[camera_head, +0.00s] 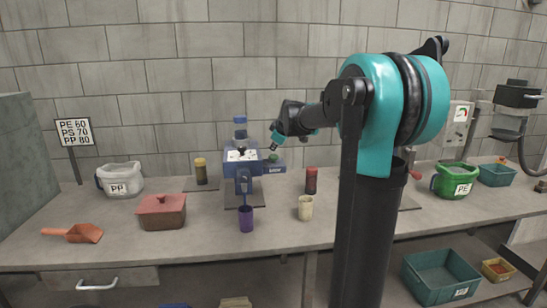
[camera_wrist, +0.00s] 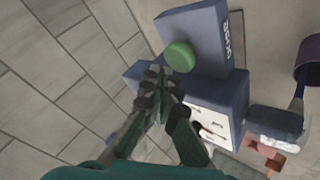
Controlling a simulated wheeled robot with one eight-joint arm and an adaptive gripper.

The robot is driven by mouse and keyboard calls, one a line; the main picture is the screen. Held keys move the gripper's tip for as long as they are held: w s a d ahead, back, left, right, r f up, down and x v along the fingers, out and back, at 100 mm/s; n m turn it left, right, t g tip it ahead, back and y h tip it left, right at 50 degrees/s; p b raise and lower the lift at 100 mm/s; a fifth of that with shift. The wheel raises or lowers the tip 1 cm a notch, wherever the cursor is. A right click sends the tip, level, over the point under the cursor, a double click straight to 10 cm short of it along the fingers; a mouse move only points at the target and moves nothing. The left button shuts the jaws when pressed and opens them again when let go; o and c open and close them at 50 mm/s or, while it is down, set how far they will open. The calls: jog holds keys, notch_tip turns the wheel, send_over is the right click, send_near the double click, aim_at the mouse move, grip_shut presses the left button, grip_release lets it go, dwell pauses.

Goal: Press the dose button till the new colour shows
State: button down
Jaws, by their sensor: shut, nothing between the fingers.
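The blue dosing machine (camera_head: 243,185) stands on the bench, with a white panel (camera_head: 241,155) on its upper part. Its round green dose button (camera_head: 273,157) sits on a block at the right side and shows clearly in the wrist view (camera_wrist: 180,56). My gripper (camera_head: 274,146) is shut and empty, just above the button. In the wrist view my fingertips (camera_wrist: 158,78) appear beside the button's lower left edge; I cannot tell whether they touch it. A purple cup (camera_head: 246,220) stands in front of the machine and partly shows in the wrist view (camera_wrist: 309,62).
A cream cup (camera_head: 305,208) and a dark red jar (camera_head: 311,181) stand right of the machine. A yellow-topped jar (camera_head: 201,172), a reddish lidded box (camera_head: 162,212) and a white PP tub (camera_head: 120,179) stand left. My arm hides part of the bench.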

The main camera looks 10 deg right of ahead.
aim_at(274, 156)
jog(key=shift+r, duration=0.1)
jog(key=shift+r, duration=2.4)
jog(key=s+d+f+m+g, duration=0.1)
jog(key=s+f+m, duration=0.2)
jog(key=s+f, duration=0.7)
jog(key=s+d+f+m+g+h, duration=0.1)
jog(key=s+f+m, duration=0.3)
jog(key=s+f, duration=0.7)
jog(key=s+d+f+m+g+h, duration=0.1)
jog(key=s+f+m, duration=0.3)
jog(key=s+f, duration=0.7)
jog(key=s+d+g, duration=0.1)
jog(key=s, duration=0.8)
jog(key=shift+g, duration=0.4)
jog(key=shift+w, duration=0.1)
